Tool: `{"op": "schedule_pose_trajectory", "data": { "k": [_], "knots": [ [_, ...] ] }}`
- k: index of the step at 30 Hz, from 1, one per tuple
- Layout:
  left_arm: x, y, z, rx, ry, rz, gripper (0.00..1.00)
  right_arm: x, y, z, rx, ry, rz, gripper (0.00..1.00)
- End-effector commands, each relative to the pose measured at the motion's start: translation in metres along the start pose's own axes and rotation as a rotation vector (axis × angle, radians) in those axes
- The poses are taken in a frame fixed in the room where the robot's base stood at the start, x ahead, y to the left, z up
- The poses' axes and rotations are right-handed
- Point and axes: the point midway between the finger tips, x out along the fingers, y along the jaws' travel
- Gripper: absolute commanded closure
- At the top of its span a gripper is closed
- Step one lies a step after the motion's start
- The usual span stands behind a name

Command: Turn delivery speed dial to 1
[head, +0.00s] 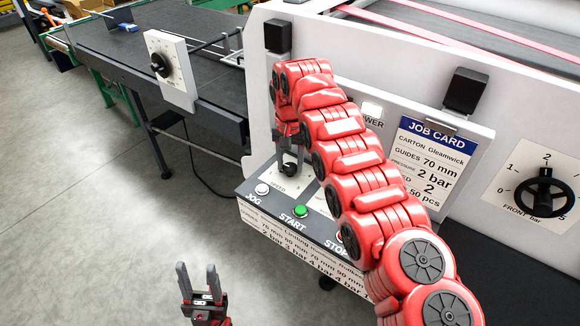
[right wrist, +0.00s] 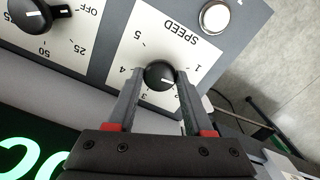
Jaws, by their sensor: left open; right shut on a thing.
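The speed dial (right wrist: 160,75) is a round black knob with a white mark, on a white plate marked SPEED with numbers around it. It also shows on the control panel in the head view (head: 288,170). My right gripper (head: 289,155) reaches down to it and is shut on the knob, one finger on each side, as the right wrist view (right wrist: 159,84) shows. The white mark points between the 1 and the lower numbers; the 2 is mostly hidden by a finger. My left gripper (head: 197,270) is open and empty above the floor at the bottom left.
The JOG button (head: 262,189), green START button (head: 300,211) and STOP button (head: 342,237) lie along the panel front. Another black dial (right wrist: 30,14) is beside the speed dial. A job card (head: 428,160) is behind. A white dial plate (head: 175,75) stands at the dark conveyor (head: 110,50).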

Motion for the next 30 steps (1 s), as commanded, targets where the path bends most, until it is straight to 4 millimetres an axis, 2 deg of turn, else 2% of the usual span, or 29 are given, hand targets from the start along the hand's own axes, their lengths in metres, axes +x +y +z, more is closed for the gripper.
{"op": "schedule_pose_trajectory", "data": {
  "k": [6,15,30],
  "knots": [
    [-0.0021,0.0001,0.0004,0.0,0.0,0.0,0.5,-0.0011,-0.0007,-0.0003,-0.173,0.003,0.0,1.0],
    [-0.0022,0.0001,0.0004,0.0,0.0,0.0,0.5,-0.0014,-0.0006,-0.0004,-0.333,0.003,0.0,1.0],
    [-0.0022,0.0001,0.0004,0.0,0.0,0.0,0.5,-0.0015,-0.0005,-0.0005,-0.395,0.003,0.0,1.0]
  ]
}}
